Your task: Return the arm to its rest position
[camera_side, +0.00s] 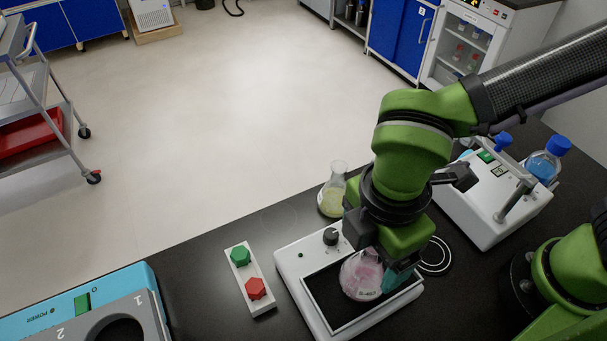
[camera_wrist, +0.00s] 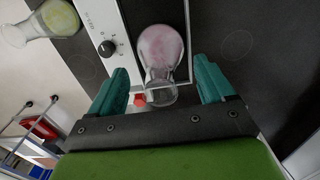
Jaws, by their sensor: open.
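My gripper (camera_wrist: 163,90) is open, with its teal fingers on either side of the neck of a flask with pink contents (camera_wrist: 160,48). Gaps show between the fingers and the glass in the wrist view. In the side view this flask (camera_side: 361,275) stands on the dark top of a white device with a knob (camera_side: 291,263). My gripper (camera_side: 375,262) is low over the flask there and hides part of it. The arm reaches in from the right.
A flask with yellow-green liquid (camera_side: 331,199) stands behind the device. A white block with green and red knobs (camera_side: 249,280) lies left of it. A white instrument (camera_side: 487,205) and a blue-capped bottle (camera_side: 545,162) are at the right. A teal-and-grey unit (camera_side: 95,308) fills the front left.

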